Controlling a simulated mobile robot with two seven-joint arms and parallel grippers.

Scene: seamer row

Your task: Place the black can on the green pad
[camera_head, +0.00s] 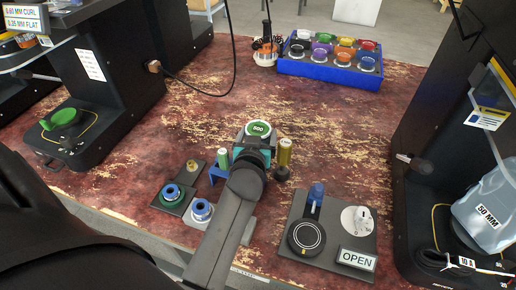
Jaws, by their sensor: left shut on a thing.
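My left gripper (252,155) is over the middle of the table, seen from behind. It is shut on a round-topped thing (259,129) with a white "500" label and green rim. The gripper hides most of its side, so I cannot tell whether it is the black can. My right gripper is out of view.
A blue crate (330,73) of several colour-topped cans stands at the back. Blue-ringed fixtures (202,209) lie left of my arm; a grey plate (358,222) with a black disc and OPEN sign (357,259) lies right. A tall black machine (433,120) stands right.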

